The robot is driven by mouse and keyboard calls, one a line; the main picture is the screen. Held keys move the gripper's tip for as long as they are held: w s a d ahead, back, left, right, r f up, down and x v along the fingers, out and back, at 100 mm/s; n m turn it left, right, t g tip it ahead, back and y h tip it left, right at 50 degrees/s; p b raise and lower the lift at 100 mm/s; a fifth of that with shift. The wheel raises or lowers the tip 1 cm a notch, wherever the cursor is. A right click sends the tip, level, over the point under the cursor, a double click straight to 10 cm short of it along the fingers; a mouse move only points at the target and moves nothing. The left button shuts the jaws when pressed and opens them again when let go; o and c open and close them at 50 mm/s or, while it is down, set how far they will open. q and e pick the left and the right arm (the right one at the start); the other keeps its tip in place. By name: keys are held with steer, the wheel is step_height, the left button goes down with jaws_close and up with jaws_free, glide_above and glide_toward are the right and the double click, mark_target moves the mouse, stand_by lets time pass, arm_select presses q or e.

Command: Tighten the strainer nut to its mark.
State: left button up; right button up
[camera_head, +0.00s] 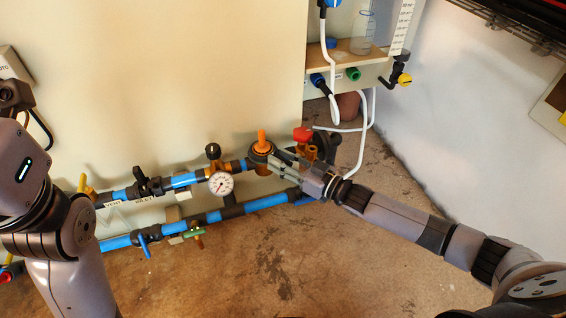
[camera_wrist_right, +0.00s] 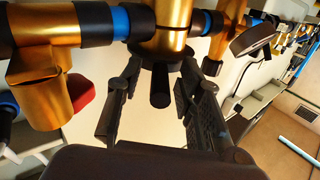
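The strainer (camera_head: 262,152) is a brass body on the upper pipe run, with an orange piece on top. In the right wrist view its brass body (camera_wrist_right: 172,28) ends below in a dark nut (camera_wrist_right: 160,56) with a short black stub. My right gripper (camera_head: 286,166) is beside the strainer. Its two fingers (camera_wrist_right: 160,95) stand apart on either side of the nut and stub, and the tips are close to the nut's sides. I cannot tell whether they touch it. My left arm shows at the left edge, its fingers out of view.
A pressure gauge (camera_head: 221,184) and a yellow-handled vent valve (camera_head: 84,184) sit left of the strainer. A red-handled valve (camera_head: 302,134) and white tubing (camera_head: 362,130) are close to my right gripper. A blue lower pipe (camera_head: 266,202) runs below. The floor in front is clear.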

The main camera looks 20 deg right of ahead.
steer(key=shift+c, duration=0.5)
jaws_close()
stand_by(0.4)
